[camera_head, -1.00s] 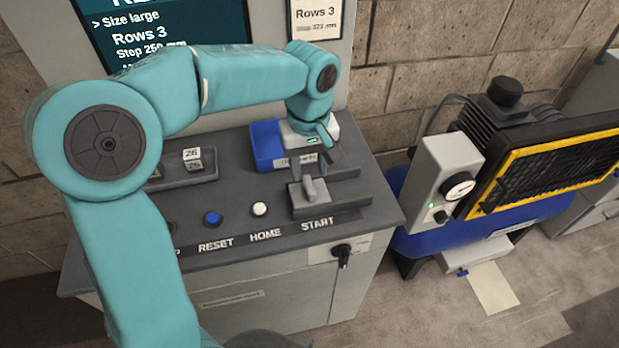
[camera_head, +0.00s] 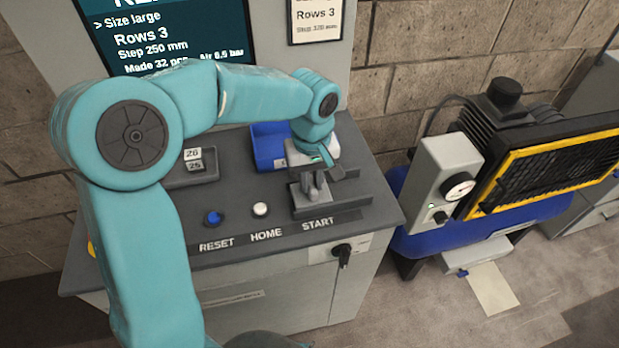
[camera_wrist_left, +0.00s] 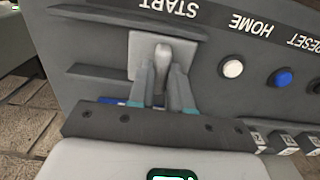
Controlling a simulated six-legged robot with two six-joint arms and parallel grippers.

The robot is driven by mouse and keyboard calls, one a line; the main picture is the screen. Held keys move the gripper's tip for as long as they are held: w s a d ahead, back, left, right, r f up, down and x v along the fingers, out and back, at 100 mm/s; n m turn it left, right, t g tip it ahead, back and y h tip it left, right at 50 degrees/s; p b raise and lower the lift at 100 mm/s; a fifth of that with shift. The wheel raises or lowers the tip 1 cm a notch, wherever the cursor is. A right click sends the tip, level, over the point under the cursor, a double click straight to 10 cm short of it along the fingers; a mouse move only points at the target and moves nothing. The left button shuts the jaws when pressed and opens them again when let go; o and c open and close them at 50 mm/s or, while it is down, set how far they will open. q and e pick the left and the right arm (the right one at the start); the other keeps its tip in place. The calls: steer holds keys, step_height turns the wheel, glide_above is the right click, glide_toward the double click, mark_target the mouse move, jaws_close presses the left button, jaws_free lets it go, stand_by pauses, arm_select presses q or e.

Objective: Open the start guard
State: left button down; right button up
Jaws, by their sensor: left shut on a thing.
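The start guard (camera_head: 311,202) is a grey cover with a raised tab, on the console behind the START label. In the left wrist view the guard is a light grey plate (camera_wrist_left: 137,62) with an upright rounded tab (camera_wrist_left: 162,57). My left gripper (camera_head: 312,190) points down at the guard from behind. In the left wrist view its two fingers (camera_wrist_left: 163,85) stand on both sides of the tab and are shut on it. The guard looks closed; what lies beneath it is hidden. My right gripper is not in view.
A white HOME button (camera_head: 260,209) and a blue RESET button (camera_head: 213,217) sit left of the guard. A blue bin (camera_head: 268,146) stands behind, close to my arm. A black knob (camera_head: 342,254) is on the console's front. A blue compressor (camera_head: 425,235) stands to the right.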

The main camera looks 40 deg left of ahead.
arm_select(q)
steer(key=w+d, duration=0.2)
steer(key=w+d+p, duration=0.1)
steer(key=w+d, duration=0.1)
steer(key=w, duration=0.1)
steer(key=shift+w+d, duration=0.35)
steer(key=c, duration=1)
jaws_free()
steer(key=shift+c, duration=0.2)
steer(key=shift+r, duration=0.1)
step_height(320, 180, up, 16)
steer(key=p, duration=0.1)
steer(key=shift+r, duration=0.1)
steer(key=shift+s, duration=0.15)
